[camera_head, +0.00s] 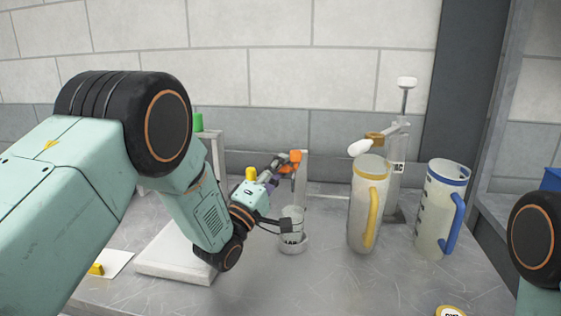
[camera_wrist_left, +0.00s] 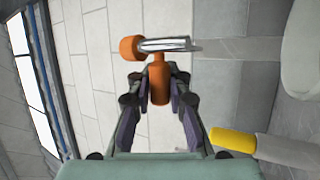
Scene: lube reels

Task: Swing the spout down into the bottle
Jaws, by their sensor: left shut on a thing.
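My left gripper (camera_head: 277,172) is shut on the orange handle (camera_wrist_left: 159,85) of the spout. It also shows in the wrist view (camera_wrist_left: 159,100), with both fingers against the handle's sides. The spout's metal tube (camera_wrist_left: 165,44) reaches rightward there from an orange end piece. In the head view the orange part (camera_head: 291,157) shows just beyond the fingers, by a grey post; the tube's direction is unclear. A small clear bottle (camera_head: 291,220) with dark lettering stands upright in a pale round holder below the gripper, apart from the orange part. My right gripper is out of view.
A yellow-handled jug (camera_head: 367,200) and a blue-handled jug (camera_head: 440,215) stand right of the bottle. A pump stand with a white knob (camera_head: 406,83) rises behind them. A pale slab (camera_head: 165,264) lies under my left arm. Bare metal table (camera_head: 340,285) lies in front.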

